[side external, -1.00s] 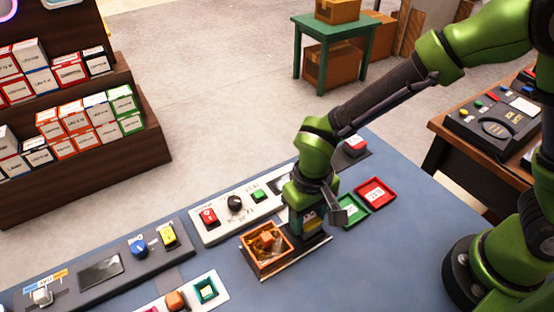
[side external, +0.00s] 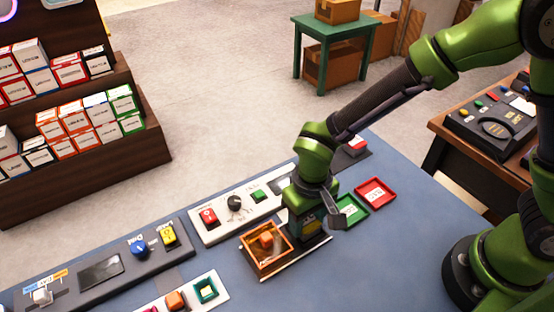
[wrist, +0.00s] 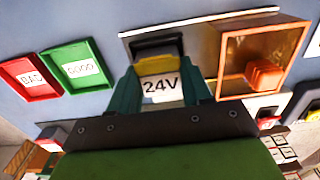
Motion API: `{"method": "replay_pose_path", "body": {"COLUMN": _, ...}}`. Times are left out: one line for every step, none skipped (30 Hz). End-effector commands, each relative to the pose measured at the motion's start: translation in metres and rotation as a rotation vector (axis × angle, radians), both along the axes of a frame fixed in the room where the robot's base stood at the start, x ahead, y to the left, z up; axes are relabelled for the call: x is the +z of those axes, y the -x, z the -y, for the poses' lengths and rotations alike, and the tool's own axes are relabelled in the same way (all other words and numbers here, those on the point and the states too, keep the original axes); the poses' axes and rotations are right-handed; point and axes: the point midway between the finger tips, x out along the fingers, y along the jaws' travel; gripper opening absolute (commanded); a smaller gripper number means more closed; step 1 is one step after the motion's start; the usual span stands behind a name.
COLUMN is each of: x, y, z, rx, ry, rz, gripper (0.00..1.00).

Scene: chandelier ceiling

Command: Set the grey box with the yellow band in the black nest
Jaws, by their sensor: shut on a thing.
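The grey box with the yellow band (wrist: 160,88) is between the fingers of my gripper (wrist: 161,92) in the wrist view. Its white label reads 24V, and the yellow band shows just beyond the label. My gripper is shut on it. The black nest (wrist: 150,44) is right at the box's far end in the wrist view, its dark rim partly hidden by the box. In the side view my gripper (side external: 306,222) points down over the nest (side external: 318,243), and the fingers hide most of the box. I cannot tell whether the box touches the nest floor.
An orange clear-walled bin (side external: 267,262) holding an orange block stands directly beside the nest. A green GOOD tray (side external: 350,208) and a red BAD tray (side external: 376,192) lie on the other side. Control panels with buttons (side external: 235,203) line the blue table's far edge.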

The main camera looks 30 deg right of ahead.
Motion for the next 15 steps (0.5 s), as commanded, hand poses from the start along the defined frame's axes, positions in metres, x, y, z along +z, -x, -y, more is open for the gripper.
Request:
{"method": "replay_pose_path", "body": {"x": 0.0000, "y": 0.0000, "z": 0.0000, "rx": 0.000, "ry": 0.000, "rz": 0.000, "gripper": 0.17}}
{"method": "replay_pose_path", "body": {"x": 0.0000, "y": 0.0000, "z": 0.0000, "rx": 0.000, "ry": 0.000, "rz": 0.000, "gripper": 0.17}}
{"method": "replay_pose_path", "body": {"x": 0.0000, "y": 0.0000, "z": 0.0000, "rx": 0.000, "ry": 0.000, "rz": 0.000, "gripper": 0.17}}
{"method": "replay_pose_path", "body": {"x": 0.0000, "y": 0.0000, "z": 0.0000, "rx": 0.000, "ry": 0.000, "rz": 0.000, "gripper": 0.17}}
{"method": "replay_pose_path", "body": {"x": 0.0000, "y": 0.0000, "z": 0.0000, "rx": 0.000, "ry": 0.000, "rz": 0.000, "gripper": 0.17}}
{"method": "replay_pose_path", "body": {"x": 0.0000, "y": 0.0000, "z": 0.0000, "rx": 0.000, "ry": 0.000, "rz": 0.000, "gripper": 0.17}}
{"method": "replay_pose_path", "body": {"x": -0.0001, "y": 0.0000, "z": 0.0000, "rx": 0.000, "ry": 0.000, "rz": 0.000, "gripper": 0.17}}
{"method": "replay_pose_path", "body": {"x": -0.0003, "y": 0.0000, "z": 0.0000, "rx": 0.001, "ry": 0.000, "rz": 0.000, "gripper": 0.17}}
{"method": "replay_pose_path", "body": {"x": -0.0008, "y": 0.0000, "z": 0.0000, "rx": 0.001, "ry": 0.000, "rz": 0.000, "gripper": 0.17}}
{"method": "replay_pose_path", "body": {"x": -0.0013, "y": 0.0000, "z": 0.0001, "rx": 0.001, "ry": 0.000, "rz": 0.000, "gripper": 0.17}}
{"method": "replay_pose_path", "body": {"x": -0.0019, "y": 0.0000, "z": 0.0001, "rx": 0.001, "ry": 0.000, "rz": 0.000, "gripper": 0.17}}
{"method": "replay_pose_path", "body": {"x": -0.0027, "y": 0.0000, "z": 0.0001, "rx": 0.000, "ry": 0.000, "rz": 0.000, "gripper": 0.17}}
{"method": "replay_pose_path", "body": {"x": -0.0033, "y": 0.0000, "z": 0.0001, "rx": 0.000, "ry": 0.000, "rz": 0.000, "gripper": 0.17}}
{"method": "replay_pose_path", "body": {"x": -0.0038, "y": 0.0000, "z": 0.0001, "rx": 0.000, "ry": 0.000, "rz": 0.000, "gripper": 0.17}}
{"method": "replay_pose_path", "body": {"x": -0.0043, "y": 0.0000, "z": 0.0001, "rx": 0.000, "ry": 0.000, "rz": 0.000, "gripper": 0.17}}
